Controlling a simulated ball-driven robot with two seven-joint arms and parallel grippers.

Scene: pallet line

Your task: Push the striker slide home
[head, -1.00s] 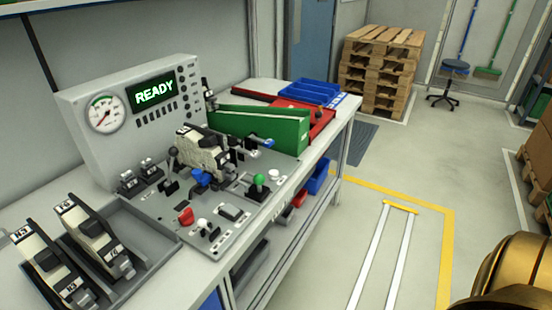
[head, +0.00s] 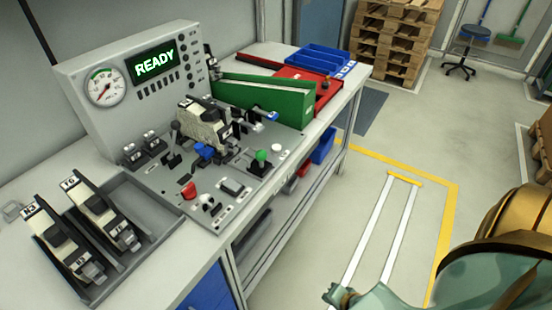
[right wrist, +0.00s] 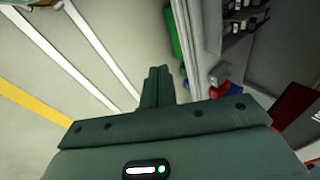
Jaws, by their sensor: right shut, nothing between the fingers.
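A black and cream unit (head: 205,125) sits clamped on the grey fixture plate (head: 165,183), with blue parts (head: 204,151) at its front. The striker slide cannot be told apart from the small parts around this unit. A green-knobbed lever (head: 262,156) and a red knob (head: 188,190) stand on the plate. My right gripper (right wrist: 157,72) is shut and empty in the right wrist view, over the floor beside the bench. In the head view, my right arm enters at the bottom right, apart from the fixture. My left gripper is out of view.
A tester box (head: 135,75) with a gauge and a READY display stands behind the plate. A grey tray (head: 160,223) with similar units is at left. A green bin (head: 262,103) and a red tray (head: 318,87) lie beyond.

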